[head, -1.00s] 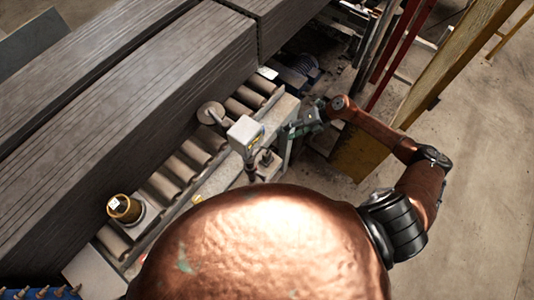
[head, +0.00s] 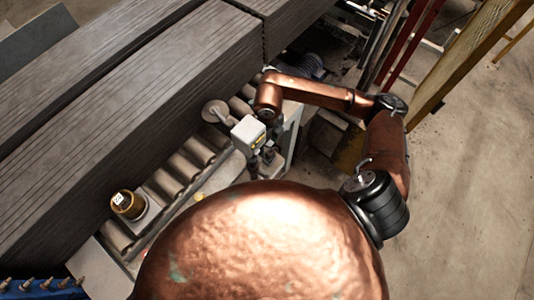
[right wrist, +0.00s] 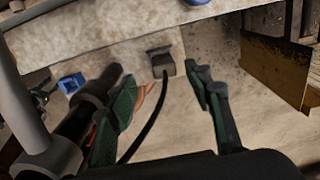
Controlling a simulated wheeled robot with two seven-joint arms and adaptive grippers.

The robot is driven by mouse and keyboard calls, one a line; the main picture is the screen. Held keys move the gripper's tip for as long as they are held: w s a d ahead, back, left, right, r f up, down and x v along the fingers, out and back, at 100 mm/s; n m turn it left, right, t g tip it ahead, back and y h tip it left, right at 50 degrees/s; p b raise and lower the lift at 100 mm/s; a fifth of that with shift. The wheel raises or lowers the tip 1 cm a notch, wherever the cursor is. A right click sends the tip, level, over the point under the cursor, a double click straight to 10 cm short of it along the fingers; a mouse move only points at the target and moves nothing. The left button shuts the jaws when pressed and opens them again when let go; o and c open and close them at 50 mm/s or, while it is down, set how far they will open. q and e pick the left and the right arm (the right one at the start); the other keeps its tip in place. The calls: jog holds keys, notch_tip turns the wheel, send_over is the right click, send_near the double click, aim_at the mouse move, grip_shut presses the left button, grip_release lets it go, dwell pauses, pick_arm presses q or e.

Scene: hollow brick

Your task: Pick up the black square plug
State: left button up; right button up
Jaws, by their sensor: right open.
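The black square plug (right wrist: 162,61) shows in the right wrist view as a dark, boxy piece with a black cable (right wrist: 147,126) running down from it. It lies at the edge of a pale grey surface. My right gripper (right wrist: 161,90) is open and empty, with its green-padded fingers on either side of the cable. The plug is beyond the fingertips, between their lines, and apart from them. In the head view my right arm (head: 318,93) reaches left over the roller conveyor's end, and I cannot make out its fingers or the plug there. My left gripper is not in view.
A thick dark pipe (right wrist: 42,152) stands close to the left finger. A blue piece (right wrist: 71,83) lies left of the plug, and a yellow panel (right wrist: 281,72) is at right. In the head view a white box on a post (head: 248,133) stands near my wrist, beside the rollers (head: 196,150).

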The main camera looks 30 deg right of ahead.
aim_at(270, 152)
jog(key=f, duration=0.2)
jog(key=f+p, duration=0.1)
jog(key=f, duration=0.1)
jog(key=f+p, duration=0.1)
jog(key=f, duration=0.1)
jog(key=shift+s+d+f, duration=0.1)
jog(key=shift+s+d, duration=0.15)
jog(key=shift+s, duration=0.05)
jog(key=shift+f, duration=0.3)
jog(key=shift+c, duration=0.2)
jog(key=c, duration=1.2)
jog(key=shift+r, duration=0.1)
